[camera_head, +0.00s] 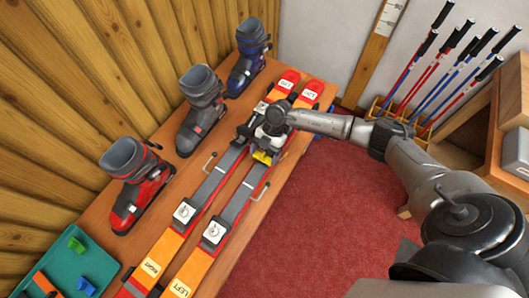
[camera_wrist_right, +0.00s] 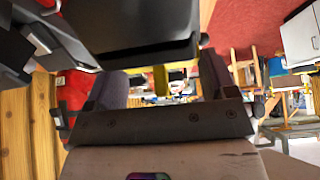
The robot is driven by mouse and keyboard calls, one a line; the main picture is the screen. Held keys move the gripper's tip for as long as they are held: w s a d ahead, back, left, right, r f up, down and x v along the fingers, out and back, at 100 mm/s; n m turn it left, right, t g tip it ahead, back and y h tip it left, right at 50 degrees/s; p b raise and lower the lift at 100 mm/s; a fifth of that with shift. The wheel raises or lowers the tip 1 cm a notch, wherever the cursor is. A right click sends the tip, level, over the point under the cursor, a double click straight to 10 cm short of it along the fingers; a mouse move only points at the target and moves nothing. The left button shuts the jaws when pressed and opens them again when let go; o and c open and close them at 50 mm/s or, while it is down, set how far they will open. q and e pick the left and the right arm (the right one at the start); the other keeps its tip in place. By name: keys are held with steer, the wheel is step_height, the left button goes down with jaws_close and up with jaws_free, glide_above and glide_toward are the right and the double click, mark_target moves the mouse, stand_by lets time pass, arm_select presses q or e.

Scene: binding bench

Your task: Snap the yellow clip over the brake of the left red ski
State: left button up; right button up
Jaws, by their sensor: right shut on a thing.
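Two red-and-orange skis lie side by side on the wooden bench. The left red ski (camera_head: 226,212), with a LEFT label at its near end, is nearer the red carpet; the right ski (camera_head: 198,201) lies beside it. My right gripper (camera_head: 266,148) is over the left ski's binding, shut on the yellow clip (camera_head: 263,158). Part of the clip shows between the fingers in the right wrist view (camera_wrist_right: 160,82). The gripper hides much of the binding, and whether the clip touches the brake cannot be told. My left gripper is out of view.
A red boot (camera_head: 136,190), grey boot (camera_head: 200,112) and blue boot (camera_head: 248,62) stand along the wooden wall. Ski poles (camera_head: 440,70) stand in a rack. The red carpet (camera_head: 300,220) is clear.

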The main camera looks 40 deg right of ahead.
stand_by(0.3)
steer(key=shift+p, duration=0.35)
stand_by(0.5)
steer(key=shift+f+b, duration=0.6)
steer(key=shift+f, duration=0.4)
steer(key=o, duration=0.9)
steer(key=shift+r, duration=0.15)
